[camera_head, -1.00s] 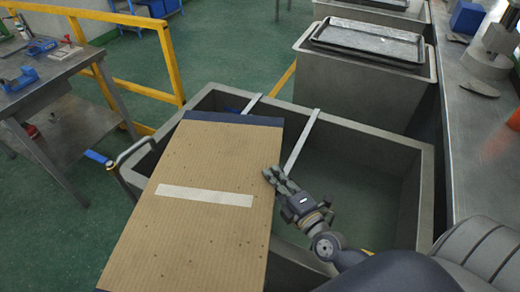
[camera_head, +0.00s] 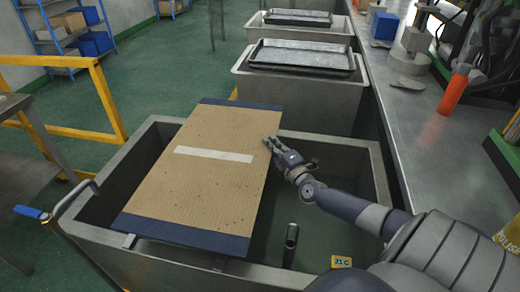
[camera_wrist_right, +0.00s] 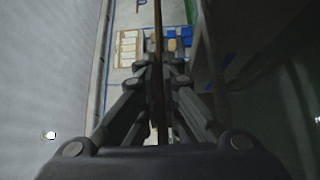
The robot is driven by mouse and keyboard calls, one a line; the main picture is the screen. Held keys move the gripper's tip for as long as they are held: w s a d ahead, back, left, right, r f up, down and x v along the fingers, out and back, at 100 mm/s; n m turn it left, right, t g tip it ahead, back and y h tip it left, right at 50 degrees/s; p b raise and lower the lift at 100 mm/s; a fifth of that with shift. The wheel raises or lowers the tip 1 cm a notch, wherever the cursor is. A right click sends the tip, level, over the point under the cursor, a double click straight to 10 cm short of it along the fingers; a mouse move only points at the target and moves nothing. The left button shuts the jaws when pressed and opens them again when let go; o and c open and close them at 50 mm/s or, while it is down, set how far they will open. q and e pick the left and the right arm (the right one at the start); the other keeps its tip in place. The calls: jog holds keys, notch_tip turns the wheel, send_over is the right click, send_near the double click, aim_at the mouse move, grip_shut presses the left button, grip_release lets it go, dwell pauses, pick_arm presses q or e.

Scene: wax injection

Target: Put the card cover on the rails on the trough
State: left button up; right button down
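The card cover (camera_head: 205,195), a brown board with dark blue end strips and a pale tape strip, lies roughly level over the left part of the grey trough (camera_head: 360,148). The rails run beneath it; only short near ends show, one (camera_head: 129,241) at left and one (camera_head: 220,262) at right. I cannot tell whether the cover touches them. My right gripper (camera_head: 268,143) is at the cover's right edge. In the right wrist view its fingers (camera_wrist_right: 166,75) close on both sides of the cover's thin edge (camera_wrist_right: 158,50). My left gripper is not in view.
A second trough with a dark tray (camera_head: 300,57) stands behind. A metal counter (camera_head: 425,130) with an orange bottle (camera_head: 454,90) runs along the right. A yellow railing (camera_head: 105,95) and a table are at left. An upright pipe (camera_head: 291,236) stands inside the trough.

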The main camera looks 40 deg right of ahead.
pick_arm(q)
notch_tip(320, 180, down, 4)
jog(key=b, duration=0.3)
pick_arm(e)
notch_tip(320, 180, down, 7)
jog(key=shift+r, duration=0.15)
jog(key=c, duration=1.8)
grip_release()
jog(key=shift+f, duration=0.2)
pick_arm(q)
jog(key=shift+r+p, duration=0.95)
pick_arm(e)
jog(key=v, duration=0.7)
jog(key=shift+s+r, duration=0.15)
jog(key=shift+s, duration=0.1)
